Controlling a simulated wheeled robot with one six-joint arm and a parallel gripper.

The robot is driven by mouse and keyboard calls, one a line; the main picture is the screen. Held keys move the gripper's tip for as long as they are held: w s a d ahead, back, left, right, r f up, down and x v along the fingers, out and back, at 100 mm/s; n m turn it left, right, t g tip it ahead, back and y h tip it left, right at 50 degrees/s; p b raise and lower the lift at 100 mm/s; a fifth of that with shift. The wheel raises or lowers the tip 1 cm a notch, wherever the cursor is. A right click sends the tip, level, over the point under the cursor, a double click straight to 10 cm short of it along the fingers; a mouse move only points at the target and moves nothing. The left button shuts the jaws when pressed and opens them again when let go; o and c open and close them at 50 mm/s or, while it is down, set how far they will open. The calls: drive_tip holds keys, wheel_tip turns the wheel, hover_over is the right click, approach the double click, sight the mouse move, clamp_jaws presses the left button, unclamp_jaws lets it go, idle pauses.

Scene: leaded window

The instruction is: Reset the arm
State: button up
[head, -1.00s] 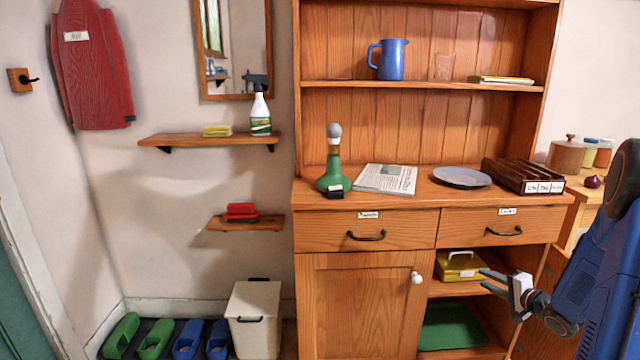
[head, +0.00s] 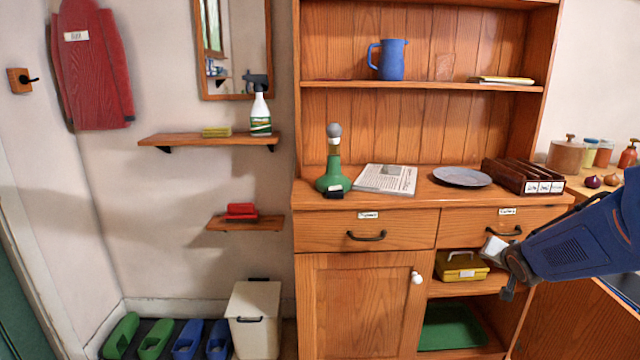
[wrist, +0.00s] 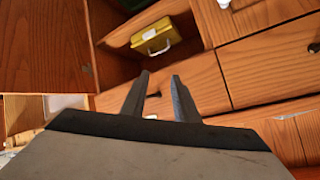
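My blue arm (head: 585,238) reaches in from the right in the head view. My gripper (wrist: 160,77) shows two dark fingers apart in the wrist view, with nothing held between them. In the head view its end is in front of the right side of the wooden cabinet (head: 365,290), near the right drawer (head: 470,228); its fingers are hard to make out there. The yellow box (head: 462,268) with a handle sits on the open shelf left of my gripper. It also shows in the wrist view (wrist: 155,37), beyond the fingertips.
The cabinet top holds a green bottle (head: 333,170), a newspaper (head: 385,179), a grey plate (head: 462,177) and a dark wooden organizer (head: 523,177). A counter with jars and onions (head: 592,181) stands at right. A green tray (head: 450,328) lies in the low compartment.

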drive_tip(key=s+a+n+g+y, duration=0.1)
drive_tip(key=s+a+n+g, duration=0.1)
drive_tip(key=s+a, duration=0.4)
drive_tip(key=s+a+n+g+y, duration=0.1)
drive_tip(key=s+a, duration=0.5)
drive_tip(key=s, duration=1)
drive_tip(key=s+a+r+n+g, duration=0.1)
drive_tip(key=s+a+n+g, duration=0.2)
drive_tip(key=s, duration=0.9)
drive_tip(key=a+n, duration=0.2)
drive_tip(key=a, duration=0.2)
drive_tip(key=shift+y, duration=0.4)
